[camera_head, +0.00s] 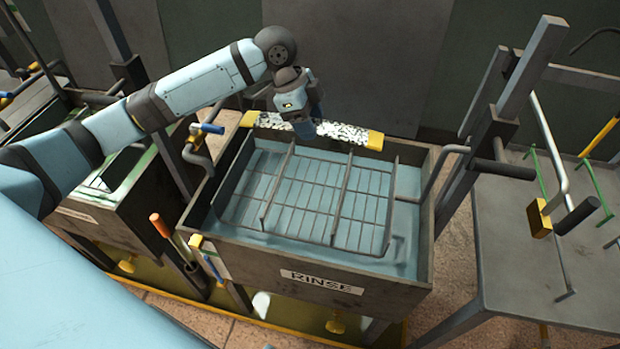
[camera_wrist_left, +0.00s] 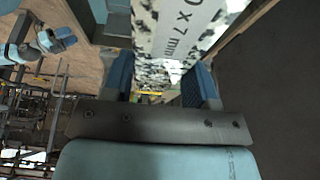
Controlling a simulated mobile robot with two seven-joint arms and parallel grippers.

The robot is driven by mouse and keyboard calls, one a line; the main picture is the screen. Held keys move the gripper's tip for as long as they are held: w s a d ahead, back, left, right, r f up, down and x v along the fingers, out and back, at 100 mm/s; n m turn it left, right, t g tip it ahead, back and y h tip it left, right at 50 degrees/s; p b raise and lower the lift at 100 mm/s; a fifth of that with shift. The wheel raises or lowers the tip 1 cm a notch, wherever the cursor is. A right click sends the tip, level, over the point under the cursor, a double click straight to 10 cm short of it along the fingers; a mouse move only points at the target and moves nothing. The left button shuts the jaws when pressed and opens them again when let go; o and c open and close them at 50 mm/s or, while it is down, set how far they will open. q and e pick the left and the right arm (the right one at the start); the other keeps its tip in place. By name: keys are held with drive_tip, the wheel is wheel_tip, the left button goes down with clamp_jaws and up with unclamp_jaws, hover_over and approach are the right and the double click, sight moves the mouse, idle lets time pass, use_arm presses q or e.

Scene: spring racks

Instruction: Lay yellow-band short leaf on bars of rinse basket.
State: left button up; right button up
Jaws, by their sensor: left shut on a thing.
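The yellow-band short leaf (camera_head: 340,131) is a flat speckled white-and-black strip with yellow ends. My left gripper (camera_head: 306,122) is shut on it near its middle and holds it level at the back side of the rinse basket. In the left wrist view the leaf (camera_wrist_left: 175,30) runs between the blue fingers (camera_wrist_left: 160,85), with part of a printed size showing. The rinse basket (camera_head: 325,192) is a wire grid with raised bars, sitting in the tank labelled RINSE (camera_head: 322,281). Whether the leaf touches the basket or rim cannot be told. My right gripper is not in view.
A second tank (camera_head: 110,205) stands at the left. A grey table (camera_head: 540,260) with hooked rods and a yellow block stands at the right. A dark upright post (camera_head: 500,120) rises beside the rinse tank. Orange- and blue-handled tools (camera_head: 160,226) hang at the tank's left front.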

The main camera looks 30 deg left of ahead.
use_arm(q)
wheel_tip(320, 180, down, 18)
drive_tip(key=shift+r+p, duration=0.25)
drive_tip(key=shift+p, duration=0.05)
idle(0.3)
drive_tip(key=shift+f, duration=0.4)
drive_tip(key=o, duration=1.1)
drive_tip(key=shift+f, duration=0.15)
drive_tip(key=shift+o, duration=0.5)
